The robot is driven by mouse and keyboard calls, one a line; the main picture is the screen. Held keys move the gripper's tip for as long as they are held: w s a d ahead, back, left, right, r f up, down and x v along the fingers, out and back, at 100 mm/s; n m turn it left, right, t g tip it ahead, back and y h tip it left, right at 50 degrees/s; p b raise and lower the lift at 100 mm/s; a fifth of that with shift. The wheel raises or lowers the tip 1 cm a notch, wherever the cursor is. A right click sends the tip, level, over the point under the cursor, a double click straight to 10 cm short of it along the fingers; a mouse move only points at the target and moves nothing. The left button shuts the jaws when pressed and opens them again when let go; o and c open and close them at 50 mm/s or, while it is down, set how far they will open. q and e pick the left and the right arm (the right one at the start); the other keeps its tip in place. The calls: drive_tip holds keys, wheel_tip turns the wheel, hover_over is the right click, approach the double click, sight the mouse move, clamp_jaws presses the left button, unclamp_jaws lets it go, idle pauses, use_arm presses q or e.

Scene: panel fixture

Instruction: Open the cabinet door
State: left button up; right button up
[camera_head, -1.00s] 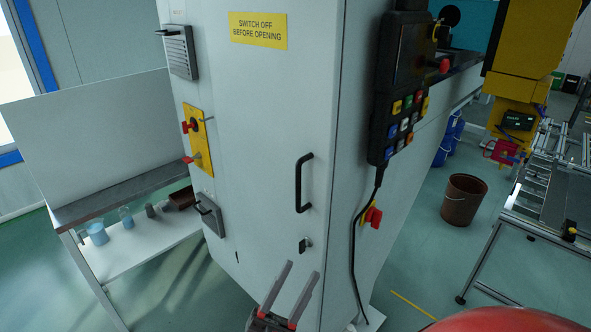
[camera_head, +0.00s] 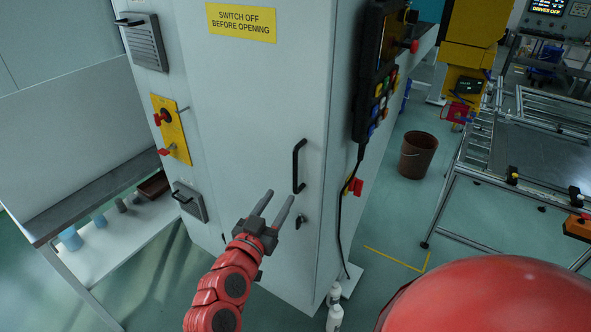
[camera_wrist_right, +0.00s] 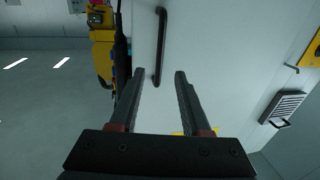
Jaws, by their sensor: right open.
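The white cabinet door (camera_head: 250,130) is closed. Its black vertical handle (camera_head: 298,166) is on the door's right side, with a small lock or latch (camera_head: 300,221) below it. A yellow label on the door reads "SWITCH OFF BEFORE OPENING" (camera_head: 241,22). My right gripper (camera_head: 274,206) is open and empty, just left of and below the handle, apart from it. In the right wrist view the handle (camera_wrist_right: 159,45) stands beyond the open fingers (camera_wrist_right: 163,85), toward the gap between them. My left gripper is not in view.
A yellow switch plate with red knobs (camera_head: 171,128) is on the cabinet's left face. A black pendant with colored buttons (camera_head: 375,75) hangs on the right side, its cable running down. A shelf table (camera_head: 110,200) stands left; a brown bucket (camera_head: 417,155) stands on the floor right.

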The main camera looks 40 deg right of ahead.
sight(294, 174)
drive_tip(key=p+x, duration=0.1)
drive_tip(key=x, duration=0.8)
drive_tip(key=shift+w+d+r, duration=0.1)
drive_tip(key=shift+d, duration=0.15)
drive_tip(key=shift+x, duration=0.75)
drive_tip(key=shift+c, duration=0.2)
clamp_jaws()
